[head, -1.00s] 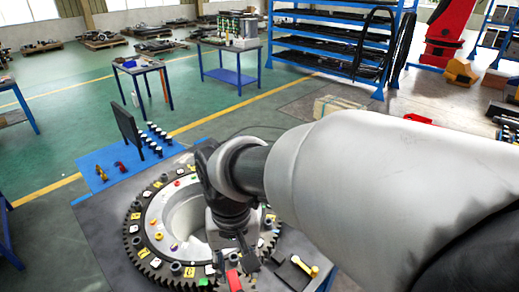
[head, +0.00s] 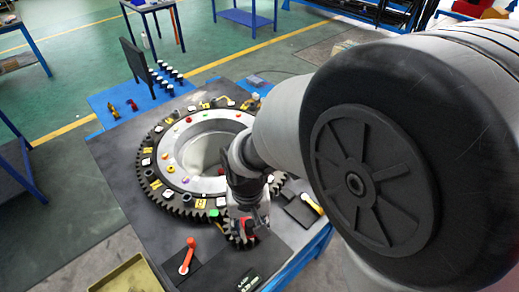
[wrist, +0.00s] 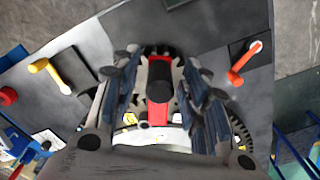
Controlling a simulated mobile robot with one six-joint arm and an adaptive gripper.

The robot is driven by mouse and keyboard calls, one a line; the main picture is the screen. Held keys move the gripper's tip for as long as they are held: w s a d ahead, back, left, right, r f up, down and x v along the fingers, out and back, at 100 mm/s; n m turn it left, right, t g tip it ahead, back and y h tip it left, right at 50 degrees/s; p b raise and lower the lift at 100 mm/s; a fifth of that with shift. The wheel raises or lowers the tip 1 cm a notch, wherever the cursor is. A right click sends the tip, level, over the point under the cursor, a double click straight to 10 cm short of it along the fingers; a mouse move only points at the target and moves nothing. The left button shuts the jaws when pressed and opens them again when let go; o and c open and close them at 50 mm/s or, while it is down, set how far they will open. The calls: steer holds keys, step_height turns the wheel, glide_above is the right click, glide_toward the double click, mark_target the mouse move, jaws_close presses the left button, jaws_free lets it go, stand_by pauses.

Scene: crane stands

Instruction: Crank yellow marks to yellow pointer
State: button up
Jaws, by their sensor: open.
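The large dark toothed ring (head: 152,186) lies flat on the work table, with yellow and white tiles around its top and coloured knobs on its pale inner ring. A small toothed wheel (head: 232,238) sits at its near edge. My gripper (head: 250,222) is above this wheel. In the wrist view my gripper (wrist: 160,88) is open, its fingers either side of a red bar-like part (wrist: 159,90); contact cannot be told. A yellow-handled crank (head: 312,204) lies right of my gripper, on a dark plate. I cannot pick out a yellow pointer for certain.
An orange-red handled crank (head: 187,256) stands on a dark plate at the table's near side. A blue mat (head: 107,102) with black pegs and an upright dark panel (head: 134,60) is at the back left. An olive tray (head: 130,278) is at the lower left.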

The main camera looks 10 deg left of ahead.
jaws_close()
stand_by(0.5)
